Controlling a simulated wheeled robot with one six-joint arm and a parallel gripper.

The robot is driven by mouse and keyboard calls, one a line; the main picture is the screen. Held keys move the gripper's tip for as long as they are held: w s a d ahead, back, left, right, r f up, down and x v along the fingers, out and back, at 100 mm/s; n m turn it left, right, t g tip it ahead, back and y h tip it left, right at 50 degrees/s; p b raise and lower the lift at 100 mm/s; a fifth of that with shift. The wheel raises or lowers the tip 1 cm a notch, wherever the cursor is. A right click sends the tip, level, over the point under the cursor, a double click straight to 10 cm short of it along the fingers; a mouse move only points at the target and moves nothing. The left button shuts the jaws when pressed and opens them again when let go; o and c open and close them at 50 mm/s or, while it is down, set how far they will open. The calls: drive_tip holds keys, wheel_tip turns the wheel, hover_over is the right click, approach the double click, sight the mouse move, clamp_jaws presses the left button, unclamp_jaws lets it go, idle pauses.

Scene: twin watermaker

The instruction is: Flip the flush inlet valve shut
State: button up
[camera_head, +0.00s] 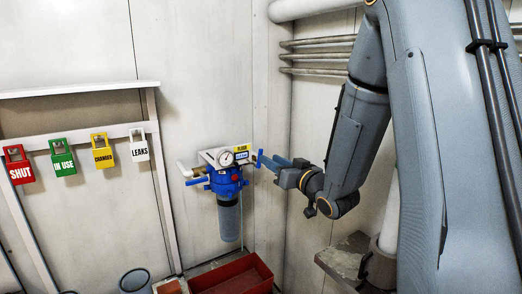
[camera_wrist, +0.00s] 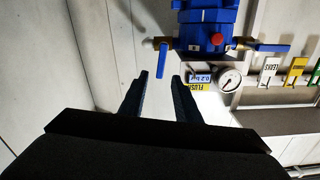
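A blue filter head (camera_head: 226,182) with a clear grey bowl (camera_head: 229,220) is mounted on the back wall. It shows inverted in the wrist view (camera_wrist: 207,22). A blue valve handle (camera_head: 260,158) on its right side stands upright, crosswise to the pipe; the wrist view shows this handle (camera_wrist: 162,57) at left. Another blue handle (camera_head: 196,181) at its left lies nearly level, also seen in the wrist view (camera_wrist: 270,47). I cannot tell which is the inlet. My gripper (camera_head: 268,161) is open beside the right handle; its fingertips (camera_wrist: 161,77) point toward it, apparently empty.
A pressure gauge (camera_head: 227,158) and yellow FLUSH label (camera_head: 241,149) sit above the filter head. A red bin (camera_head: 236,277) stands below. Hanging tags, including a red SHUT tag (camera_head: 18,165), are at left. Pipes (camera_head: 318,56) run along the right wall.

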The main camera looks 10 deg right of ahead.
sight(260, 163)
drive_tip(key=p+x, duration=0.2)
drive_tip(key=x, duration=0.5)
drive_tip(key=shift+w+a, duration=0.1)
drive_tip(key=shift+w, duration=0.15)
drive_tip(key=shift+c, duration=0.5)
clamp_jaws()
